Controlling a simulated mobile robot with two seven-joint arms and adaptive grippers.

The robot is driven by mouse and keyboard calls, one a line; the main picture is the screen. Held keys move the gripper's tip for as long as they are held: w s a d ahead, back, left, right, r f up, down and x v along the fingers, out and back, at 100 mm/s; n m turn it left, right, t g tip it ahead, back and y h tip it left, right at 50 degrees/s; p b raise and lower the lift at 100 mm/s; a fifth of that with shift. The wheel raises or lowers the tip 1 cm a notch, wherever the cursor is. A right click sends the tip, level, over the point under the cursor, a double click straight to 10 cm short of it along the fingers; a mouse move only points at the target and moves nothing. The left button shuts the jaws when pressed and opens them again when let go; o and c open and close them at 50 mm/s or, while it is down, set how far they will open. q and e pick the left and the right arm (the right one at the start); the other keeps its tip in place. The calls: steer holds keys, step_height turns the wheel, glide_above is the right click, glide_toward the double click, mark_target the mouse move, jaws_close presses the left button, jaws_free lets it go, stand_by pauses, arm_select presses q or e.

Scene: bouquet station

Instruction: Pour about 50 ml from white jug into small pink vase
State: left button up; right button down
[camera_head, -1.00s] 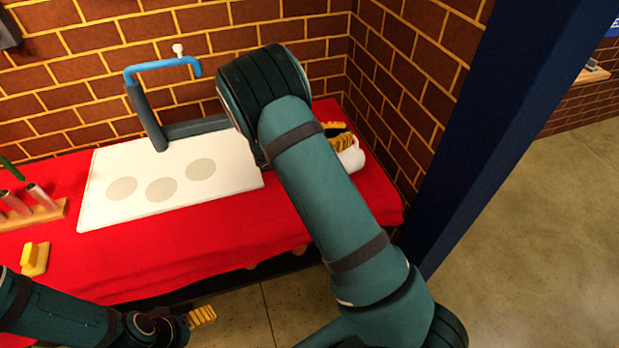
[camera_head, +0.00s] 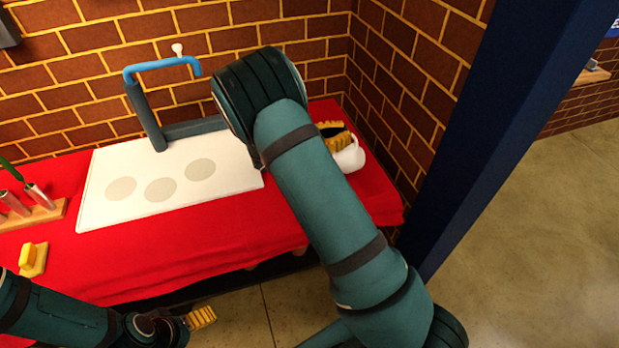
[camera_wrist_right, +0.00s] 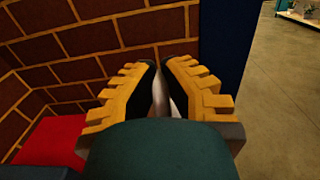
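The white jug (camera_head: 350,157) is at the right end of the red-covered table, partly hidden by my right gripper and forearm. My right gripper (camera_head: 333,134) has its yellow fingers at the jug. In the right wrist view the fingers (camera_wrist_right: 165,85) close in around a narrow pale piece (camera_wrist_right: 160,97), which looks like part of the jug. Whether the jug touches the table is hard to tell. My left gripper (camera_head: 201,317) is low at the front edge of the table, with nothing visible in it; its opening is unclear. I see no small pink vase in either view.
A white board (camera_head: 140,205) with three grey discs lies on the red cloth (camera_head: 200,240). Behind it stands a grey post with a blue bent pipe (camera_head: 160,65). A wooden rack (camera_head: 35,215) and a yellow block (camera_head: 33,259) are at left. A dark blue pillar (camera_head: 480,140) stands right.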

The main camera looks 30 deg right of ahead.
mark_target(359, 148)
steer(key=d+y+p, duration=0.1)
steer(key=y+p, duration=0.1)
steer(key=d+f+y+p, duration=0.1)
steer(key=p, duration=0.1)
steer(key=shift+s+d, duration=0.35)
steer(key=f+y, duration=0.1)
steer(key=d+f+y, duration=0.1)
steer(key=d+f+t+p, duration=0.1)
steer(key=shift+s+y, duration=0.3)
steer(key=shift+y, duration=0.1)
steer(key=shift+w+f, duration=0.15)
steer(key=shift+f, duration=0.2)
steer(key=shift+f+y, duration=0.15)
steer(key=shift+y, duration=0.15)
steer(key=shift+d+f, duration=0.15)
steer(key=shift+d, duration=0.05)
stand_by(0.4)
